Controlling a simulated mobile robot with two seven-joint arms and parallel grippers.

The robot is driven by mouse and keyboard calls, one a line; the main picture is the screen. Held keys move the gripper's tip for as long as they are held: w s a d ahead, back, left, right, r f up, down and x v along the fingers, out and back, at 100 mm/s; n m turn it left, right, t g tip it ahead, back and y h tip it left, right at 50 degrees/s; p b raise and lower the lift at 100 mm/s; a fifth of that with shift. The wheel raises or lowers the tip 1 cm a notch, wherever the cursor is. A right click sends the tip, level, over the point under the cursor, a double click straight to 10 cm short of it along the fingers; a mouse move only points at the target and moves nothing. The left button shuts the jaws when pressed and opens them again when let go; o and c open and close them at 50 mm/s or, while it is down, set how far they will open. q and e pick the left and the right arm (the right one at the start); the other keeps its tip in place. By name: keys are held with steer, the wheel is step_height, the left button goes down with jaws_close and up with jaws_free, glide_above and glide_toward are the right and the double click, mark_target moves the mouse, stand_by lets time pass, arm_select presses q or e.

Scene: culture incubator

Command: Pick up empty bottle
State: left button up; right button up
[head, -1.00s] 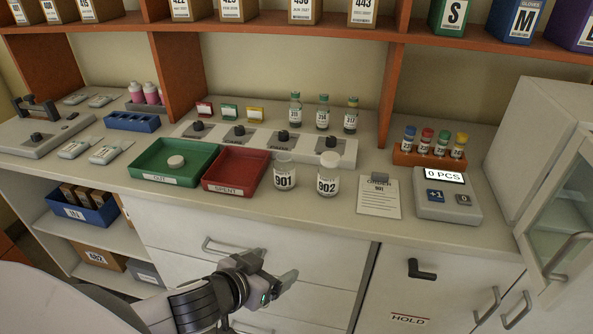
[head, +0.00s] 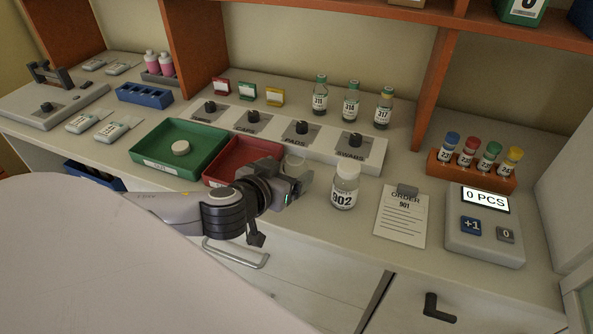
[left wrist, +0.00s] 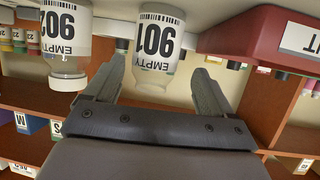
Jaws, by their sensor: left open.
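Two bottles stand near the counter's front edge. The bottle labelled 901 is mostly hidden behind my left gripper in the head view; only its clear top (head: 294,162) shows. In the left wrist view, which is upside down, the 901 bottle (left wrist: 156,45) has a white label reading EMPTY and stands between the fingers. The bottle labelled 902 (head: 344,186) stands upright to its right; it also shows outside the fingers in the wrist view (left wrist: 67,40). My left gripper (head: 302,185) is open, one finger on each side of the 901 bottle; contact cannot be told. My right gripper is not in view.
A red tray (head: 222,179) lies just left of the gripper, and a green tray (head: 150,155) with a white round lid (head: 181,148) beyond it. An order sheet (head: 402,216) and a counter device (head: 484,240) are to the right. A dispenser row (head: 320,143) stands behind.

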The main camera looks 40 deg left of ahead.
arm_select(q)
steer(key=x, duration=0.4)
steer(key=shift+d+r+p, duration=0.15)
steer(key=shift+d+p, duration=0.2)
steer(key=shift+p, duration=0.05)
steer(key=shift+w+f, duration=0.35)
steer(key=shift+w, duration=0.25)
steer(key=shift+a, duration=0.1)
steer(key=c, duration=1)
